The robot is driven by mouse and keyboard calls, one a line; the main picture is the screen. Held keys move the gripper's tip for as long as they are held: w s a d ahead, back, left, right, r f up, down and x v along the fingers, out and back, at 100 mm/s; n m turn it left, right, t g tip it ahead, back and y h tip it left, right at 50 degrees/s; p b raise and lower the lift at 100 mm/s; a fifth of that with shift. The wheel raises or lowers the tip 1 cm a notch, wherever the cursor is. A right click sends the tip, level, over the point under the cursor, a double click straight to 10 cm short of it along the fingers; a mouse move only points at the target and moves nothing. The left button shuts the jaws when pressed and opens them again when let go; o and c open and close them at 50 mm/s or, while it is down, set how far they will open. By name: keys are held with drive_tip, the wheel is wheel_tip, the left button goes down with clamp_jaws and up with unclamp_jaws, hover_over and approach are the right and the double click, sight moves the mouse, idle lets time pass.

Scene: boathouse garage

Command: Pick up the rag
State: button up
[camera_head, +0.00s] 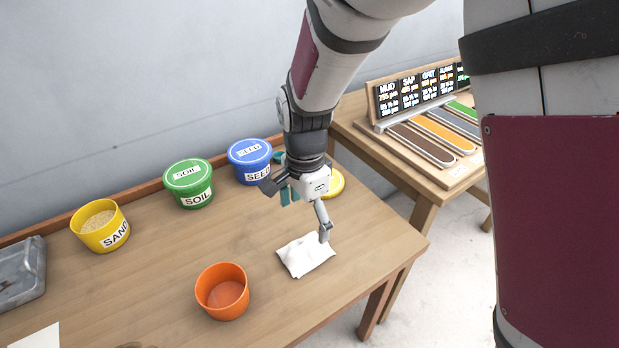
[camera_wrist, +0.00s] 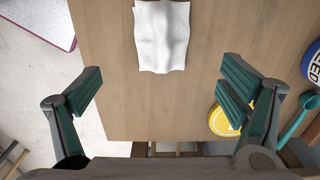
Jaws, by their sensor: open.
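The rag (camera_head: 305,255) is a white, slightly rumpled cloth lying flat on the wooden table near its front right edge. In the wrist view the rag (camera_wrist: 162,37) lies at the top, ahead of the fingers and roughly between their lines. My gripper (camera_head: 306,212) is above the table, close to the rag, with one finger overlapping the rag's right side in the head view. In the wrist view my gripper (camera_wrist: 160,88) has its two green-padded fingers wide apart with nothing between them. I cannot tell the exact height of the fingertips above the rag.
An orange bucket (camera_head: 222,291) stands left of the rag. A yellow sand bucket (camera_head: 100,227), green soil bucket (camera_head: 189,184) and blue seed bucket (camera_head: 250,161) line the back. A yellow lid (camera_head: 335,183) and teal scoop (camera_wrist: 297,117) lie behind the gripper. A metal tray (camera_head: 22,273) sits far left.

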sight(306, 243)
drive_tip(key=f+b, duration=0.2)
drive_tip(key=f, duration=0.9)
drive_tip(key=shift+w+f, duration=0.15)
drive_tip(key=shift+w, duration=0.05)
drive_tip(key=shift+c, duration=0.6)
drive_tip(key=c, duration=1.2)
drive_tip(key=shift+r, duration=0.7)
drive_tip(key=shift+s+d+r+p, duration=0.1)
drive_tip(key=shift+s+r+p, duration=0.2)
drive_tip(key=shift+r, duration=0.35)
drive_tip(key=shift+s+d+r+p, duration=0.15)
drive_tip(key=shift+s+r, duration=0.1)
drive_tip(key=shift+r, duration=0.35)
drive_tip(key=s+d, duration=0.1)
drive_tip(key=s, duration=0.3)
drive_tip(key=s+d+r+p, duration=0.1)
drive_tip(key=s, duration=0.3)
drive_tip(key=s+d+p, duration=0.1)
drive_tip(key=s, duration=0.3)
drive_tip(key=shift+s+d+r, duration=0.15)
drive_tip(key=shift+s+d, duration=0.05)
drive_tip(key=shift+s+d+p, duration=0.3)
drive_tip(key=shift+s+p, duration=0.65)
drive_tip(key=shift+p, duration=0.2)
